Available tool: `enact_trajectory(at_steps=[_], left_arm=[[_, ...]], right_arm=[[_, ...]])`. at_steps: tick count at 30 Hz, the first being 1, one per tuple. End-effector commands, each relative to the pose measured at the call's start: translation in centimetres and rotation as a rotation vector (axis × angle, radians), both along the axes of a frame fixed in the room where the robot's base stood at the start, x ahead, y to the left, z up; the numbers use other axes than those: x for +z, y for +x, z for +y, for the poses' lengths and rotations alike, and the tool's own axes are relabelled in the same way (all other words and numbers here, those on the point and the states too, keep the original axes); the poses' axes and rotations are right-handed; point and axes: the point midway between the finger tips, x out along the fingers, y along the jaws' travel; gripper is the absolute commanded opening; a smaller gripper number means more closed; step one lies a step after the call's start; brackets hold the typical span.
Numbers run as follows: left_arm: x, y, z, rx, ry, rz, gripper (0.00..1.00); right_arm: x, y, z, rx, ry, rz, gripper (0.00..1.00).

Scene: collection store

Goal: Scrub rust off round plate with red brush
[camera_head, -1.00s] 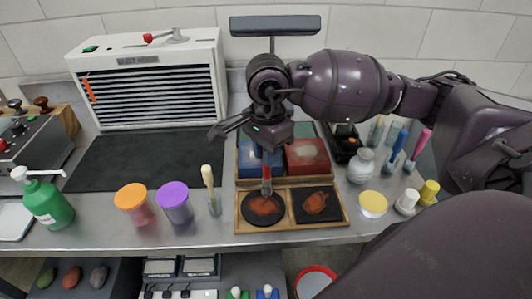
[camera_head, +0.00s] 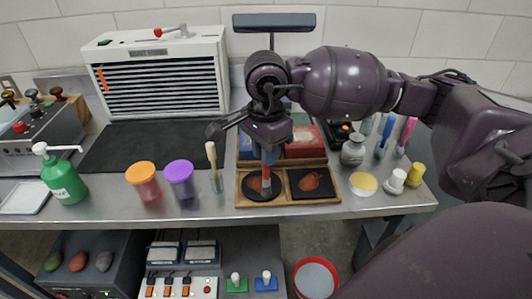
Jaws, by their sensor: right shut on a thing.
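The round plate (camera_head: 254,188) lies in the left compartment of a wooden tray (camera_head: 240,203) at the front of the bench. It is dark, with a small reddish area around the brush tip; part of it is hidden by the brush. My right gripper (camera_head: 268,155) is above the plate, shut on the red brush (camera_head: 266,174). The brush is upright with its lower end at the plate; its upper part is hidden by the gripper. A dark square plate (camera_head: 328,191) with a rust-orange patch lies in the right compartment. My left gripper is not in view.
Blue and red boxes stand behind the tray. A wooden-handled brush (camera_head: 212,160) in a glass, purple-lidded jar (camera_head: 180,178), orange-lidded jar (camera_head: 146,185) and green pump bottle (camera_head: 64,182) stand left. A yellow-topped tin (camera_head: 363,184) and grey jar (camera_head: 353,150) stand right.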

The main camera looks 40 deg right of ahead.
Motion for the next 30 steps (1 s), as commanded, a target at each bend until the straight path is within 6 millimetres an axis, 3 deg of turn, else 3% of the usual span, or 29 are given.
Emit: enact_trajectory(at_steps=[1,18,30], left_arm=[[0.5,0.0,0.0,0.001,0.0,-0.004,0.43],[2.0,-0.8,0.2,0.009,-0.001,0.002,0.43],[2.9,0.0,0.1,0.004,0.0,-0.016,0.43]], right_arm=[[1.9,0.1,-0.1,-0.001,-0.001,-0.013,0.0],[6.8,0.1,-0.6,-0.013,0.0,-0.01,0.0],[7.5,0.1,-0.7,-0.015,0.0,-0.006,0.0]])
